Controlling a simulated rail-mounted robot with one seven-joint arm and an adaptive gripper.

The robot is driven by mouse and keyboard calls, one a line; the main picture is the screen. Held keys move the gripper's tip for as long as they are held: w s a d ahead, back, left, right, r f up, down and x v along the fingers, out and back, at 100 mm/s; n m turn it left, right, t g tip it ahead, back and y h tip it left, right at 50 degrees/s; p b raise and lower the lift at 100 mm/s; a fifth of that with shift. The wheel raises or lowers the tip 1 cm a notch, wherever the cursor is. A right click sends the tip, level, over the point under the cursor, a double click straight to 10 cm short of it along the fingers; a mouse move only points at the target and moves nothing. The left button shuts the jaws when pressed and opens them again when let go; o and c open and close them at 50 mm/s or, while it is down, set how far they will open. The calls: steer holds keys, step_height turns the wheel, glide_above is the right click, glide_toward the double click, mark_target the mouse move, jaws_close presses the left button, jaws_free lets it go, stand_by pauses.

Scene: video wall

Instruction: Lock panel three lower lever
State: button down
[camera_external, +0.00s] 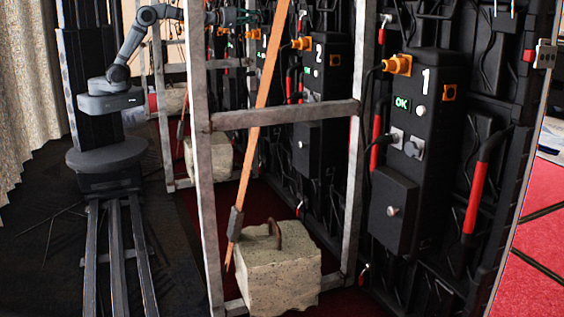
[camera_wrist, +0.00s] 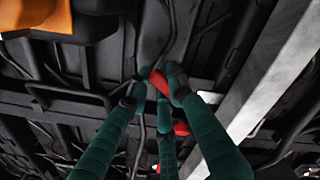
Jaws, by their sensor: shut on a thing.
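In the wrist view, the three green fingers of my gripper (camera_wrist: 160,85) are closed around a red lever handle (camera_wrist: 158,79). More red shows between and beside the fingers, and the fingers hide part of the handle. In the external view, my gripper (camera_external: 238,17) is small and far back at the row of black panels, partly behind a metal frame. The panel number there is too small to read surely, and the lever's lock position cannot be told.
Panel 1 (camera_external: 426,130) and panel 2 (camera_external: 318,85) stand nearer the camera. Grey metal frames (camera_external: 285,115) and a stone weight (camera_external: 275,275) stand before the wall. In the wrist view, a pale metal beam (camera_wrist: 262,85) runs close on the right, and an orange part (camera_wrist: 36,15) is upper left.

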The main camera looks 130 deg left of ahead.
mark_target(265, 22)
steer(key=m, duration=0.1)
steer(key=f+m+b, duration=0.1)
steer(key=m, duration=0.1)
steer(key=shift+s+a+f, duration=0.1)
steer(key=shift+s+a, duration=0.05)
steer(key=shift+s, duration=0.25)
steer(key=m+b, duration=0.1)
steer(key=m, duration=0.1)
steer(key=s+f+m+b, duration=0.1)
steer(key=m, duration=0.1)
steer(key=s+a+m+b, duration=0.1)
steer(key=m+b, duration=0.1)
steer(key=shift+f, duration=0.15)
steer(key=shift+s+a+m+b, duration=0.1)
steer(key=shift+s+m+b, duration=0.25)
steer(key=shift+m, duration=0.55)
steer(key=c, duration=1.5)
jaws_free()
steer(key=v, duration=1.2)
